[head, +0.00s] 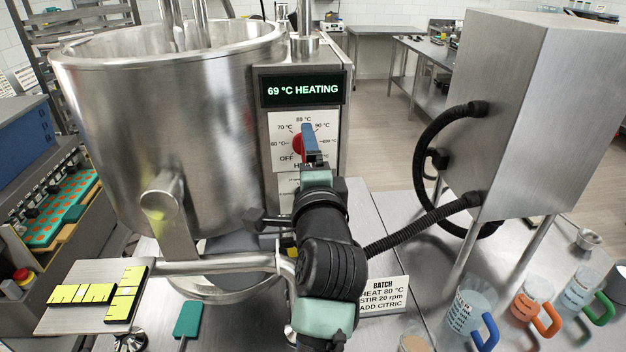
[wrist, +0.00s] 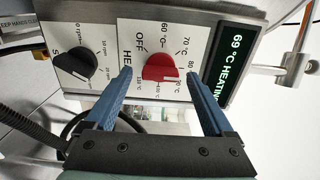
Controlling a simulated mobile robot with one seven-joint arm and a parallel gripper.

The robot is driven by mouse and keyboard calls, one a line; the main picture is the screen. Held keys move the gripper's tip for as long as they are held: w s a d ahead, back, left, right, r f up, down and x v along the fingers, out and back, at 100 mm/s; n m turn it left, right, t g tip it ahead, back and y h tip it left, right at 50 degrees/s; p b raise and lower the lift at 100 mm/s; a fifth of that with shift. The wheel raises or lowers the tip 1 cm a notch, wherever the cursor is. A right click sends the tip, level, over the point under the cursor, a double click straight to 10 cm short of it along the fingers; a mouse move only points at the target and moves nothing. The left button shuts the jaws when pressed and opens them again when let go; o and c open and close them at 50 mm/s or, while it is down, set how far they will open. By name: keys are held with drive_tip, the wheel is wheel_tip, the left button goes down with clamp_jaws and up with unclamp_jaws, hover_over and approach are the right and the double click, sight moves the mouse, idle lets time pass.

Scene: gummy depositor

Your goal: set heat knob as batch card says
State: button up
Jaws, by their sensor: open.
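The heat knob (head: 299,143) is red, on a white dial below a display (head: 303,89) reading "69 °C HEATING". In the wrist view the knob (wrist: 163,68) lies between my gripper's (wrist: 159,74) two blue fingers, which are open with gaps on both sides. The dial is turned sideways there, with OFF, 60, 70 and 80 °C legible; the knob seems to point toward 80, but its pointer is hard to read. In the head view my gripper (head: 309,137) partly covers the knob. The batch card (head: 383,296) reads heat 80 °C, stir 20 rpm, add citric.
A black stir knob (wrist: 75,64) sits beside the heat dial. A large steel kettle (head: 165,120) stands left of the panel. A steel box (head: 545,110) with black hoses is at right. Several handled jugs (head: 470,305) stand at front right.

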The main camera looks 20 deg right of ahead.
drive_tip(key=b+v, duration=0.3)
drive_tip(key=v, duration=0.9)
drive_tip(key=shift+b, duration=0.4)
